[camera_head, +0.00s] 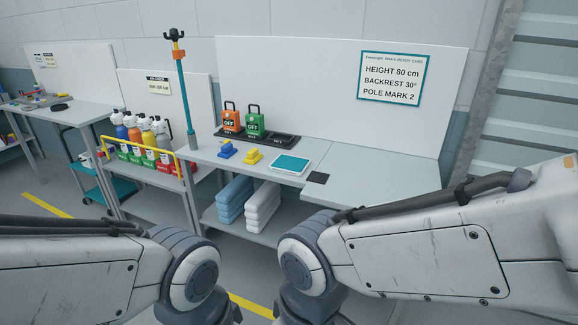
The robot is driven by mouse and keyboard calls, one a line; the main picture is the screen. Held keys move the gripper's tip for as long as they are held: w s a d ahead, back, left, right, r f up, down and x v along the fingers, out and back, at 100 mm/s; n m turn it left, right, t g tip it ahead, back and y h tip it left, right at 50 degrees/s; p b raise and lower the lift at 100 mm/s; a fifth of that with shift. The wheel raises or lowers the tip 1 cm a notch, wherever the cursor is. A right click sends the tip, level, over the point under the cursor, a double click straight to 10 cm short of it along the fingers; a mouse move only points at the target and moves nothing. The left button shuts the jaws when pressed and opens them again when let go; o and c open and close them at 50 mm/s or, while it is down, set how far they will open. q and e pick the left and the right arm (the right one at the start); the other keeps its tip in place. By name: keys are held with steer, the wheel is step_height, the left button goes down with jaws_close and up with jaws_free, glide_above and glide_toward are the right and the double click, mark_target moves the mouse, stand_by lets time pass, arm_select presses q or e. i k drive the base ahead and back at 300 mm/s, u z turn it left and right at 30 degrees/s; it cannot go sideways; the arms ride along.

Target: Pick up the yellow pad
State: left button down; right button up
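A small yellow pad (252,157), a raised block shape, rests on the grey bench top (335,160) towards its front edge. A similar blue pad (227,150) sits just left of it, and a teal-topped flat panel (291,163) lies to its right. Nothing covers the yellow pad. My two arms come in low from the left and right, in front of the bench. Neither gripper shows, so I cannot see their fingers.
Behind the pads stand an orange tag block (231,121) and a green one (255,124) in a black tray (285,140). A teal pole (185,95) rises at left. A dark square (318,178) lies on the right. A cart (150,173) holds several bottles.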

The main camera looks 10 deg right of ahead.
mark_target(253, 157)
steer(key=u, duration=0.4)
steer(key=i, duration=2.45)
steer(key=z, duration=0.85)
